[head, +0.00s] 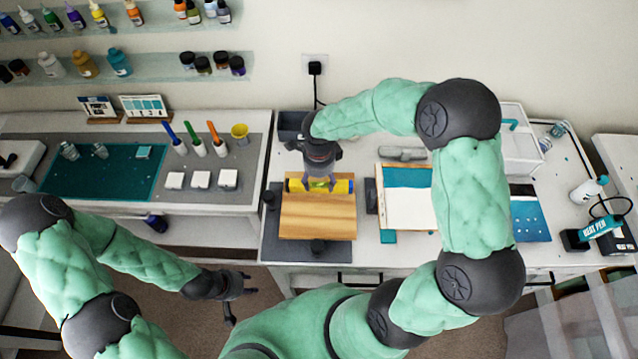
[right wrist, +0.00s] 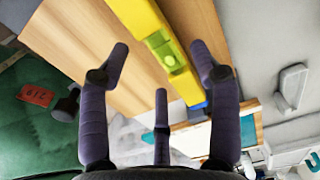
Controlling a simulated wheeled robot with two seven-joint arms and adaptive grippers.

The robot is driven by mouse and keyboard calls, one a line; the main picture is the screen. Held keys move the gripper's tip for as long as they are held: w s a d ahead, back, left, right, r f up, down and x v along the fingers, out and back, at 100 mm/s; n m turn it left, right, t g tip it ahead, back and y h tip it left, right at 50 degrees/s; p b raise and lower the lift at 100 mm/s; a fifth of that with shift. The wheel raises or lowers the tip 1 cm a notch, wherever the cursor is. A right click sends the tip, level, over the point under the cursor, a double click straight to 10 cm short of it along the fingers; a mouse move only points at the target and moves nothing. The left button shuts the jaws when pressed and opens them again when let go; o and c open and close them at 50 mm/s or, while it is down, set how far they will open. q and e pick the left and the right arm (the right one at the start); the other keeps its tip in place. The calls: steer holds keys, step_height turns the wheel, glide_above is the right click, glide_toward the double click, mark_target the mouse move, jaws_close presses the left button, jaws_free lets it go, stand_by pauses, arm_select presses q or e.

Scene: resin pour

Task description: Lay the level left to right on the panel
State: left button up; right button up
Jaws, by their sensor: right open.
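The yellow level (head: 345,186) lies left to right along the back part of the wooden panel (head: 318,220). Its green vial window shows in the right wrist view, where the level (right wrist: 145,18) runs diagonally. My right gripper (head: 319,181) is over the middle of the level and hides part of it in the head view. In the right wrist view my right gripper (right wrist: 160,72) has its fingers spread, with the level between them; I cannot see contact. My left gripper (head: 240,288) is open and empty, low in front of the benches, away from the panel.
The panel sits on a dark grey mat (head: 270,245), with dark round knobs near its left and front edges. A wood-edged board (head: 408,208) with white and blue areas lies to the right.

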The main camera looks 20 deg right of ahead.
mark_target(319, 185)
step_height(319, 185, up, 9)
stand_by(0.3)
stand_by(0.5)
